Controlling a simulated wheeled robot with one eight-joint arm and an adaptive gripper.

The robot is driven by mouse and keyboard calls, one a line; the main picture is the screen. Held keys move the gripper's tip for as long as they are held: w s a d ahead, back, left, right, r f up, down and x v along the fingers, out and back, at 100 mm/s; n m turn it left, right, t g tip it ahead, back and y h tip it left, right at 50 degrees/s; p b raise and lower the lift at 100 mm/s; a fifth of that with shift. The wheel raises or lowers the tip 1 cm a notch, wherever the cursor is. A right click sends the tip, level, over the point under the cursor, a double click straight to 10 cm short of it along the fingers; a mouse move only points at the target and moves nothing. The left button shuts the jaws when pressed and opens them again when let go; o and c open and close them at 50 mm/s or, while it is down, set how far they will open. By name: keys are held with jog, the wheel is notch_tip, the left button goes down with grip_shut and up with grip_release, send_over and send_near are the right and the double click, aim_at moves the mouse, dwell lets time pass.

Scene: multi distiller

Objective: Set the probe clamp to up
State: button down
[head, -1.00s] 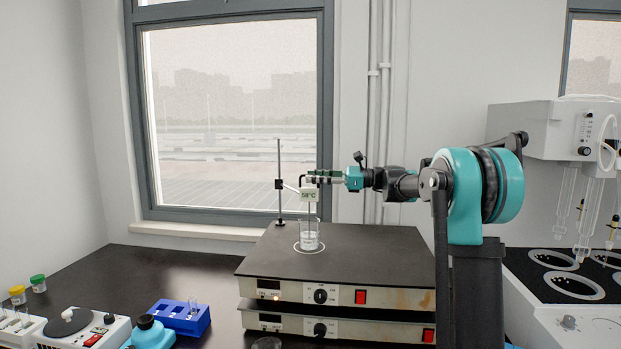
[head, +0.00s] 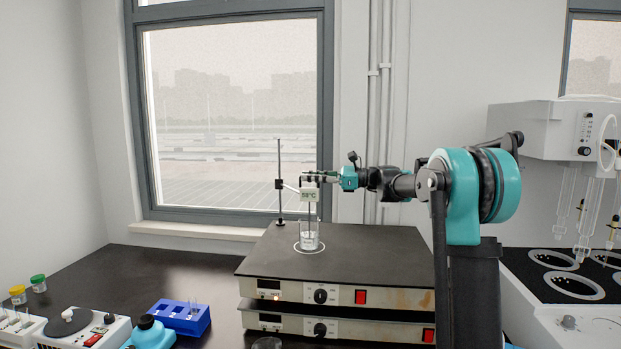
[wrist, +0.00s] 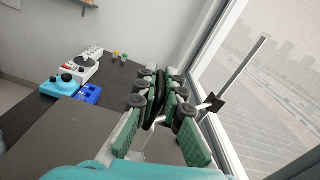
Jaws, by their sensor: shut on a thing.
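The probe clamp is an arm (head: 290,187) that reaches from a thin upright rod (head: 279,170) toward a small temperature display (head: 310,195). A thin probe (head: 309,213) hangs below the display, its lower end in a glass beaker (head: 309,238) on the hotplate. My gripper (head: 313,179) is at the top of the display, at the clamp's outer end. In the wrist view, my gripper (wrist: 157,105) is closed around a dark, narrow part, and its fingers hide most of it. The clamp's boss (wrist: 214,102) and rod show to the right.
The beaker stands on the upper of two stacked hotplates (head: 345,260). A blue tube rack (head: 181,317) and a white device (head: 80,328) are at lower left. A large glassware unit (head: 550,130) stands at right. The window is close behind the rod.

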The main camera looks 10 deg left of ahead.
notch_tip(320, 180, up, 14)
jog(key=shift+f, duration=0.2)
dwell(0.4)
jog(key=c, duration=1.6)
grip_release()
jog(key=shift+c, duration=0.2)
jog(key=shift+d, duration=0.15)
jog(key=d, duration=1.1)
jog(key=shift+s+d, duration=0.2)
jog(key=shift+d, duration=0.2)
jog(key=shift+f, duration=0.1)
